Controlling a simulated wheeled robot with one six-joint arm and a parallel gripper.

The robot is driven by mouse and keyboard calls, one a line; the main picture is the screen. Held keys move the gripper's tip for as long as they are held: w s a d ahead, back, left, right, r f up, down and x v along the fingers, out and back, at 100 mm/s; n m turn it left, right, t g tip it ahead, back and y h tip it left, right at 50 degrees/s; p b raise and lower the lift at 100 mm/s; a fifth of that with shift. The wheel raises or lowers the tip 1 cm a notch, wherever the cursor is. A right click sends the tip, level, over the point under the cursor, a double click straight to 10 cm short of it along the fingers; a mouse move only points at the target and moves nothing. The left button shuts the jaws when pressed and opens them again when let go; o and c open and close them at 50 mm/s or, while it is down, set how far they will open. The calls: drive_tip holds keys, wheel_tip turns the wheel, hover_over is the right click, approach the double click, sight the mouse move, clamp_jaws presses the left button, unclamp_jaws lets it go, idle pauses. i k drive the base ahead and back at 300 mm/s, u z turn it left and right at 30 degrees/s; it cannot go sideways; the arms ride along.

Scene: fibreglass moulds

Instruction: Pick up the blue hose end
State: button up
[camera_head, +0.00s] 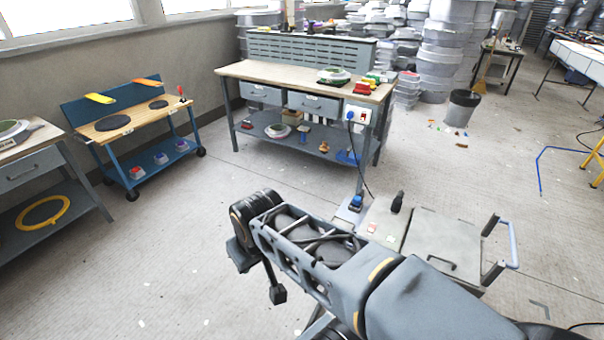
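A small blue piece (356,203) with a dark part sits at the near end of a thin dark cord, by the grey box-like surface right of centre; it may be the blue hose end, but it is too small to be sure. Another round blue piece (350,115) is at the white socket box on the workbench's right end, where the cord starts. My arm reaches from the lower right toward the middle. Dark parts hang at its far end, left of and nearer than the blue piece. I cannot make out the fingertips or anything held.
A workbench (225,69) with drawers and a lower shelf stands behind. A blue wheeled cart (107,158) and a grey table (45,133) stand at left. Stacked grey moulds (440,60) and a dark bin (461,108) are behind right. The floor at left centre is mostly clear.

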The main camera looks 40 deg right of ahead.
sight(356, 199)
drive_tip(key=z, duration=0.05)
drive_tip(key=i, duration=1.6)
drive_tip(key=z, duration=0.85)
drive_tip(key=i, duration=0.8)
drive_tip(key=z, duration=1.6)
drive_tip(key=i, duration=0.75)
drive_tip(key=z, duration=0.6)
